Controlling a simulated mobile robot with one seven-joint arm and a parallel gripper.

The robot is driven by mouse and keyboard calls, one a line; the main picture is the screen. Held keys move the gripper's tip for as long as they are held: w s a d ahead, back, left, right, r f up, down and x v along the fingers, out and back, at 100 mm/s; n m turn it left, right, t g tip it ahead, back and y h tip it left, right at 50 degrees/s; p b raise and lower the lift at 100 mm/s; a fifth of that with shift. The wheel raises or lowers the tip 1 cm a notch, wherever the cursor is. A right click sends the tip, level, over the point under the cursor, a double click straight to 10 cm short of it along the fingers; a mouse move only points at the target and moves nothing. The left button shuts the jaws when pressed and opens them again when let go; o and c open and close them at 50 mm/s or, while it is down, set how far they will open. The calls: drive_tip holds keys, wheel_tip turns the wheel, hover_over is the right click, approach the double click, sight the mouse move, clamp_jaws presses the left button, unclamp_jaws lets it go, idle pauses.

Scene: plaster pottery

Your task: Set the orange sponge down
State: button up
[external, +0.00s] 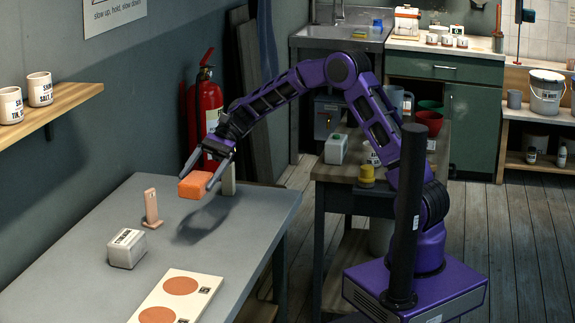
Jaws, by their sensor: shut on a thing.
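The orange sponge (193,187) is a small block held between the two fingers of my gripper (199,183). My gripper is shut on it and holds it above the far part of the grey table (170,240). A dark shadow lies on the tabletop below and to the right of the sponge. The sponge looks apart from the table, but the exact height is hard to tell from this one view.
On the table are an upright pinkish piece (151,208), a white labelled block (126,248) and a pale board with two orange discs (176,300). A pale upright object (228,180) stands near the far edge. The table's right-hand middle is clear. A fire extinguisher (207,110) hangs behind.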

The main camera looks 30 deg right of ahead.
drive_tip(key=f, duration=0.8)
drive_tip(key=f+b, duration=0.1)
drive_tip(key=f, duration=0.7)
drive_tip(key=shift+w+d+b, duration=0.15)
drive_tip(key=shift+w+b, duration=0.05)
drive_tip(key=shift+b, duration=0.1)
drive_tip(key=o, duration=1.4)
drive_tip(key=shift+r, duration=0.1)
drive_tip(key=p+v, duration=0.1)
drive_tip(key=v, duration=1.1)
